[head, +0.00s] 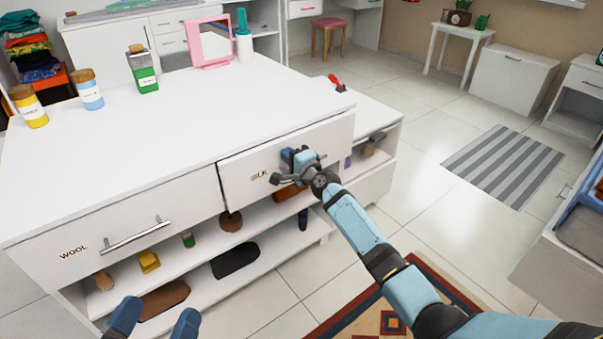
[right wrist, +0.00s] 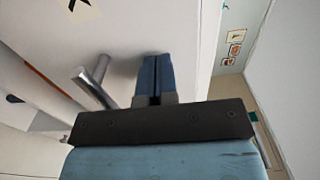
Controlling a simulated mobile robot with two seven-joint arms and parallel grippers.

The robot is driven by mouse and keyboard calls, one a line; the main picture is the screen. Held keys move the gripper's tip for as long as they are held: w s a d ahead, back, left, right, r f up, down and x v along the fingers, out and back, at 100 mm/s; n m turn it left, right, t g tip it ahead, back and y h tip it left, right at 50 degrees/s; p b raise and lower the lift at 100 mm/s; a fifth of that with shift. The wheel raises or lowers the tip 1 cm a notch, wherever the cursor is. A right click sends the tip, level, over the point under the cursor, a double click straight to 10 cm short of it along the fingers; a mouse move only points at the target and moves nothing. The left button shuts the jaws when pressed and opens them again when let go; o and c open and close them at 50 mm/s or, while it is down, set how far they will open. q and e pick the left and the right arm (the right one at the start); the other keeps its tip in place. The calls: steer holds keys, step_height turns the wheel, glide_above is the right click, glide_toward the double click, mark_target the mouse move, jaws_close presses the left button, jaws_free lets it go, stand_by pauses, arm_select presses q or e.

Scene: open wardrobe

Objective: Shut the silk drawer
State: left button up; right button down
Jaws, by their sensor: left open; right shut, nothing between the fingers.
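The silk drawer (head: 238,187) is a white front labelled "SILK" at the right of the white island. A thin dark line runs along its top and left edges, and it seems to stand slightly proud of the island. My right gripper (head: 298,160) is in front of it and covers part of the front and handle. In the right wrist view its fingers (right wrist: 156,75) are shut and empty, pointing at the white front beside the metal bar handle (right wrist: 93,80). I cannot tell whether they touch. My left gripper (head: 155,316) is open and empty at the bottom left, away from the drawer.
The wool drawer (head: 110,230) sits flush to the left, with a bar handle. Open shelves below hold several small items. Open floor and a striped rug (head: 503,165) are to the right.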

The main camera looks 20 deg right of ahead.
arm_select(q)
step_height(320, 180, down, 2)
steer(key=shift+s+d+f+g+b, duration=0.1)
steer(key=shift+s+d+g+b, duration=0.05)
steer(key=shift+g+b, duration=0.35)
arm_select(e)
steer(key=shift+w+a+r, duration=0.15)
steer(key=shift+w+r, duration=0.05)
steer(key=shift+w, duration=0.4)
steer(key=shift+w+a+r, duration=0.15)
steer(key=shift+w, duration=0.4)
steer(key=shift+r, duration=0.15)
